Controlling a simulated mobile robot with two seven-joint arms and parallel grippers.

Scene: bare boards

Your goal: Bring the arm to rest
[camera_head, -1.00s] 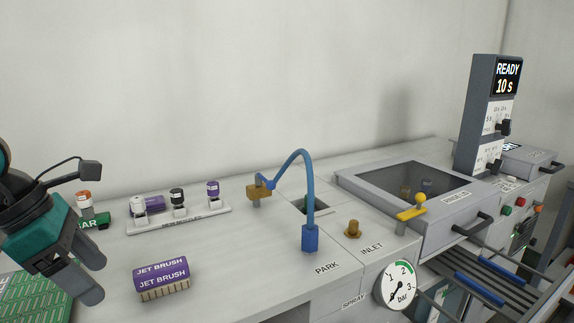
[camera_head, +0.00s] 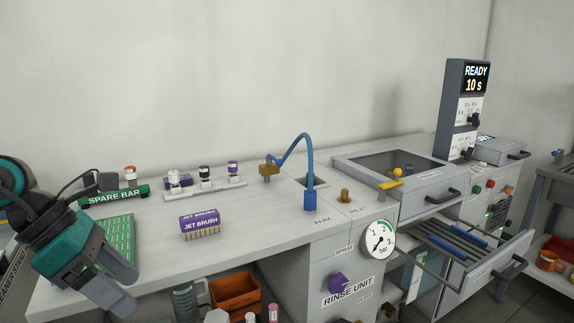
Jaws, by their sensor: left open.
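My left gripper (camera_head: 128,289) hangs at the lower left, in front of the bench's front edge. Its two fingers are apart with nothing between them. It is clear of the purple jet brush (camera_head: 200,224), which lies on the bench to its right with bristles down. My right gripper is not in view.
A blue hose (camera_head: 308,160) arches near the inlet. A drawer (camera_head: 480,265) is pulled out at right. An orange crate (camera_head: 236,291) sits below the bench.

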